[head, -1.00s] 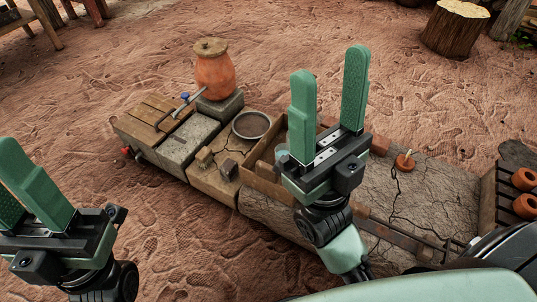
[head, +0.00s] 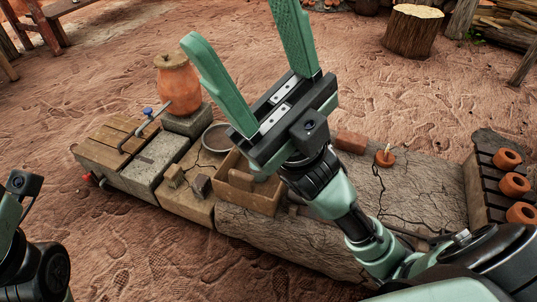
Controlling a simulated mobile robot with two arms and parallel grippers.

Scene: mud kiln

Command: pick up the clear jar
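I cannot make out a clear jar now. The wooden box (head: 247,200) stands in the middle of the work surface, and part of its inside is hidden behind my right gripper. My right gripper (head: 240,24) is raised above the box, with its two green fingers spread wide and nothing between them. One fingertip reaches the top edge of the head view. Of my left arm, only the wrist and lower links show at the left edge; its fingers are out of view.
An orange lidded pot (head: 177,86) stands on a stone block at the back left. A round metal ring (head: 215,138) lies beside the box. A brick (head: 351,142) and a small clay piece (head: 385,158) sit right. Orange clay cups (head: 514,185) line a rack at far right.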

